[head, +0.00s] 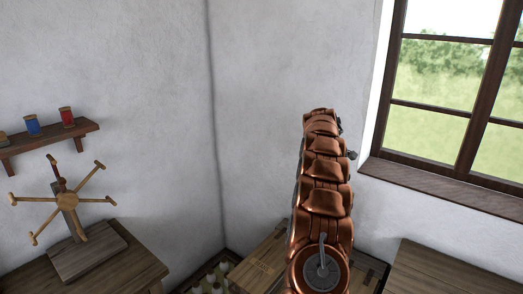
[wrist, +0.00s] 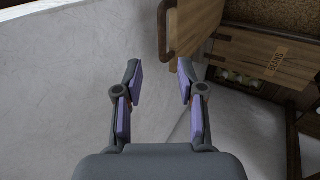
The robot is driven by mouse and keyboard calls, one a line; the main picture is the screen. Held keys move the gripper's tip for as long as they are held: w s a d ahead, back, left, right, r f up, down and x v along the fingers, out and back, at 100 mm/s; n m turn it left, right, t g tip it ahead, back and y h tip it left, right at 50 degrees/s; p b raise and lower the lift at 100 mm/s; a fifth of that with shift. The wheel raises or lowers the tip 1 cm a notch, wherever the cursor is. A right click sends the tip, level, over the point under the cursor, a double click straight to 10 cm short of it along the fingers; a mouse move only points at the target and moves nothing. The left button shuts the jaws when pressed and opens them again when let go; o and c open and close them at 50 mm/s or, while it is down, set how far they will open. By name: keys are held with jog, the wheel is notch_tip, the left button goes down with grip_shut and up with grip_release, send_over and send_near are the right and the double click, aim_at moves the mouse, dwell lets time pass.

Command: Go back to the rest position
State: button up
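My gripper (wrist: 159,78) shows in the wrist view with its two fingers apart and nothing between them. Pale wall lies behind the fingers, and a wooden edge is beyond the fingertips. In the head view my copper-coloured arm rises in the middle right, in front of the wall and crates. The gripper itself cannot be made out there.
A wooden table (head: 130,262) with a spoked wooden wheel (head: 65,200) stands at left, below a shelf (head: 50,139) with spools. Wooden crates (head: 258,262) sit in the corner behind my arm; one also shows in the wrist view (wrist: 262,60). A window (head: 440,100) and another wooden top (head: 450,272) are at right.

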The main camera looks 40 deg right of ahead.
jog(key=a+r+y, duration=0.2)
jog(key=a, duration=1.2)
jog(key=a+r+y, duration=0.2)
jog(key=a, duration=1.2)
jog(key=s+a+y+b, duration=0.1)
jog(key=s+a, duration=0.4)
jog(key=a, duration=0.4)
jog(key=s+a, duration=0.4)
jog(key=a, duration=0.4)
jog(key=s+a+f+m+g, duration=0.1)
jog(key=s+a+f, duration=0.1)
jog(key=s+a, duration=0.3)
jog(key=s+a+f+m+g+y, duration=0.1)
jog(key=s+a, duration=0.4)
jog(key=s, duration=0.9)
jog(key=s+a+f+m+g, duration=0.1)
jog(key=s+a+f, duration=0.3)
jog(key=s, duration=0.5)
jog(key=shift+s+a+g+b, duration=0.3)
jog(key=shift+a+g+b, duration=0.15)
jog(key=shift+a, duration=0.1)
jog(key=shift+d+f+m, duration=0.1)
jog(key=shift+m, duration=0.2)
